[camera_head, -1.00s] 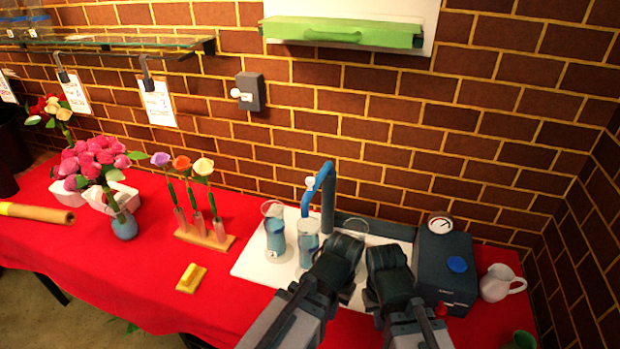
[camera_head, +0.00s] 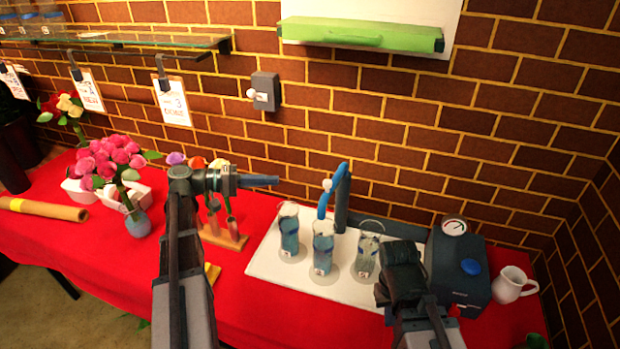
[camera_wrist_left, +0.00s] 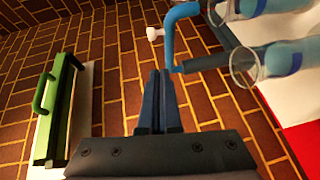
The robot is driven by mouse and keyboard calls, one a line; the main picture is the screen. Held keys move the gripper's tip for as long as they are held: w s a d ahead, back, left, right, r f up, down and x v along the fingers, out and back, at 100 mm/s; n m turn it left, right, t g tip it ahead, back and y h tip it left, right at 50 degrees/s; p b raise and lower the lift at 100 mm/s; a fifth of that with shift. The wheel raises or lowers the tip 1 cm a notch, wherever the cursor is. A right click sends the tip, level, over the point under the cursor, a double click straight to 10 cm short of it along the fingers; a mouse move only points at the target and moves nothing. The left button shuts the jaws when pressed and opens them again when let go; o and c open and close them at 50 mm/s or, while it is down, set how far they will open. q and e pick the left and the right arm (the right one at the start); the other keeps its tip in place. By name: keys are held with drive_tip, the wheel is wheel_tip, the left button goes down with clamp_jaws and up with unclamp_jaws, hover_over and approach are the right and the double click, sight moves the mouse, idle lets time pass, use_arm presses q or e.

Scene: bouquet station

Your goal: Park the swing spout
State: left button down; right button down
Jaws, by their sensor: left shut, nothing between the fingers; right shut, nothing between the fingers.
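The swing spout (camera_head: 332,192) is a blue bent pipe on a dark upright post (camera_head: 343,205) at the back of the white tray. Its outlet hangs over the middle glass vase (camera_head: 323,247). In the left wrist view the blue spout (camera_wrist_left: 178,18) with its small white knob (camera_wrist_left: 154,34) is just beyond my fingers. My left gripper (camera_head: 276,180) is shut and empty, pointing right, to the left of the spout and apart from it in the head view. My right gripper (camera_head: 393,250) is low in front of the right vase; its fingertips are hidden.
Two more water-filled vases stand on the white tray (camera_head: 270,262), left (camera_head: 289,232) and right (camera_head: 367,252). A dark box with a gauge (camera_head: 458,268) and a white jug (camera_head: 512,285) are at the right. A flower rack (camera_head: 225,238) stands behind my left arm.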

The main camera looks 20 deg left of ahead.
use_arm(q)
drive_tip(key=a+r, duration=0.1)
drive_tip(key=a, duration=0.1)
drive_tip(key=b, duration=0.1)
approach(334, 184)
wheel_tip(334, 184, up, 2)
drive_tip(key=d, duration=0.2)
drive_tip(key=shift+w+d+t, duration=0.1)
drive_tip(key=shift+d+t, duration=0.2)
drive_tip(key=shift+d, duration=0.3)
drive_tip(key=shift+d, duration=0.1)
